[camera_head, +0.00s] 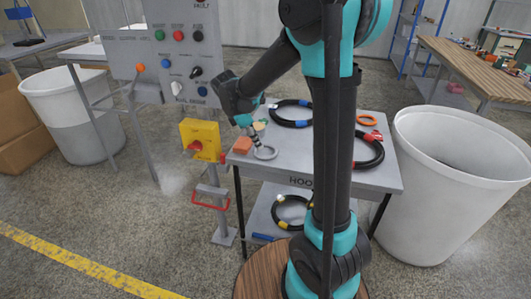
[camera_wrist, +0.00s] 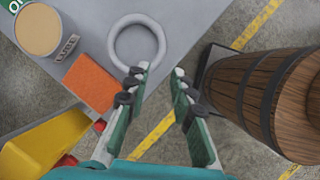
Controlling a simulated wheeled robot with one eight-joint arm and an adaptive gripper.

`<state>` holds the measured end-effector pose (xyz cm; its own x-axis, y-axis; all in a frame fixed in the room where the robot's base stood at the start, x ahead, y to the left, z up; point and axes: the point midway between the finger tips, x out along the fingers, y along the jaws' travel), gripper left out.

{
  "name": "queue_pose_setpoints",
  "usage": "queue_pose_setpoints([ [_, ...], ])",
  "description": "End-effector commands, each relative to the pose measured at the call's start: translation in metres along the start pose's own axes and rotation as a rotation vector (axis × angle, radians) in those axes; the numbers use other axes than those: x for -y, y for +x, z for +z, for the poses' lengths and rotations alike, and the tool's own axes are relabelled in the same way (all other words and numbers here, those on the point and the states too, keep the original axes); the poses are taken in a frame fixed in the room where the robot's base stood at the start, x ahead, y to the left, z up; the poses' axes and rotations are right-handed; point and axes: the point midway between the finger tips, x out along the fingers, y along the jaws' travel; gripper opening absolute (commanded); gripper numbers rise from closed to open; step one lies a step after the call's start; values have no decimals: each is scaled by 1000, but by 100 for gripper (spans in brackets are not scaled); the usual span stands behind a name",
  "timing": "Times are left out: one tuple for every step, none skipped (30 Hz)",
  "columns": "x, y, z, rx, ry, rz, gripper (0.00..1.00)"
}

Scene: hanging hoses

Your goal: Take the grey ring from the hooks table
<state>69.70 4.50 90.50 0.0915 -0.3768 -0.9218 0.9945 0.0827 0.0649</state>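The grey ring (camera_head: 274,156) lies flat near the left front edge of the grey table (camera_head: 290,168), whose front label reads "HOO" before my arm hides the rest. In the wrist view the ring (camera_wrist: 114,45) is at the top, near the table's edge. My gripper (camera_wrist: 162,72) is open and empty, its fingers pointing toward the ring's side. The left fingertip overlaps the ring's lower right rim in the picture; I cannot tell if they touch. In the head view my gripper (camera_head: 256,142) is tilted down just above the ring.
An orange sponge-like block (camera_wrist: 92,83) and a round tan-topped item (camera_wrist: 38,30) lie beside the ring. A yellow box (camera_head: 201,140) stands left of the table, a white bin (camera_head: 430,215) right.

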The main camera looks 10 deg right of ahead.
Motion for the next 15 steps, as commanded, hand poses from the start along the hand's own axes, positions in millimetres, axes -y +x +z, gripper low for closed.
queue_pose_setpoints([
  [0, 8, 0, 0, 1, 0, 24],
  [0, 12, 0, 0, 0, 0, 24],
  [0, 17, 0, 0, 0, 0, 24],
  [0, 19, 0, 0, 0, 0, 24],
  [0, 22, 0, 0, 0, 0, 24],
  [0, 24, 0, 0, 0, 0, 24],
  [0, 25, 0, 0, 0, 0, 24],
  [0, 26, 0, 0, 0, 0, 24],
  [0, 28, 0, 0, 1, 0, 24],
  [0, 31, 0, 0, 1, 0, 24],
  [-1, 34, 0, 0, 1, 0, 24],
  [-2, 39, 0, 0, 2, 0, 24],
  [-2, 44, -1, 0, 2, 0, 24],
  [-2, 48, -1, 0, 2, 0, 24],
  [-3, 54, -1, 0, 1, 0, 24],
])
